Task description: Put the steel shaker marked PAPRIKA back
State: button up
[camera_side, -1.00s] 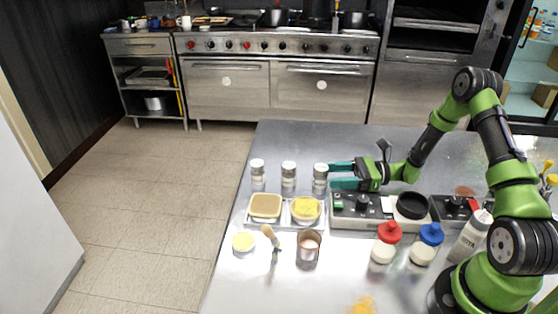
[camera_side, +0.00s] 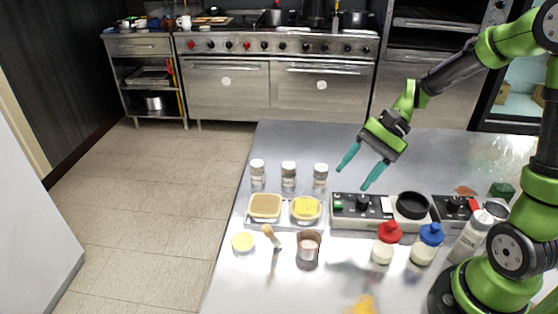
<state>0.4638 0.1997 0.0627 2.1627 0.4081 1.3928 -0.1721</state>
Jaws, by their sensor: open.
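Three steel shakers stand upright in a row at the back left of the steel table: a left one (camera_side: 257,170), a middle one (camera_side: 289,173) and a right one (camera_side: 320,174). Their labels are too small to read, so I cannot tell which is marked PAPRIKA. My gripper (camera_side: 357,176) is open and empty, tilted down, above the table to the right of the right shaker and apart from it. Nothing is between its teal fingers.
In front of the shakers are a tan-filled container (camera_side: 265,206) and a yellow-filled one (camera_side: 306,209). A burner unit (camera_side: 346,222) holds a black pan (camera_side: 411,206). A red-capped bottle (camera_side: 386,244), a blue-capped bottle (camera_side: 427,245) and a copper-coloured cup (camera_side: 308,251) stand nearer the front.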

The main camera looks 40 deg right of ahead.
jog(key=s+a+r+n+t+h, duration=0.2)
jog(key=s+r+n+t+h, duration=0.4)
jog(key=s+r+n, duration=0.2)
jog(key=shift+a+r+n+h, duration=0.15)
jog(key=shift+r+n+h, duration=0.2)
jog(key=shift+r, duration=0.85)
jog(key=shift+s, duration=0.1)
